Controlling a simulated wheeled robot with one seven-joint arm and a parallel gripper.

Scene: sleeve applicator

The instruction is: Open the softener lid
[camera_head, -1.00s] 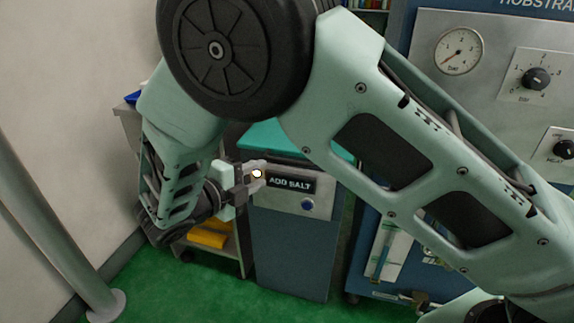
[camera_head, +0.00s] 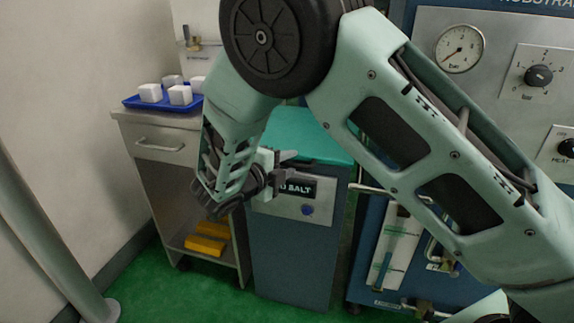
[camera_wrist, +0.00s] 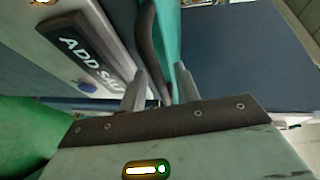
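The softener is a blue cabinet (camera_head: 290,245) with a teal lid (camera_head: 305,138), which looks closed in the head view. Its grey front panel carries an "ADD SALT" display, partly hidden by my gripper (camera_head: 288,161). My gripper is at the lid's front edge, above the display. In the wrist view my gripper (camera_wrist: 161,90) has its fingers apart. The teal lid edge (camera_wrist: 175,45) and a dark curved strip (camera_wrist: 152,45) reach down between them. I cannot tell whether the fingers touch either one. The display (camera_wrist: 88,58) is left of the fingers.
A grey cart (camera_head: 165,145) with a blue tray (camera_head: 140,104) of white blocks stands left of the softener. Yellow items (camera_head: 207,238) lie on its lower shelf. A machine with gauges (camera_head: 460,48) and pipes stands close on the right. Green floor is clear in front.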

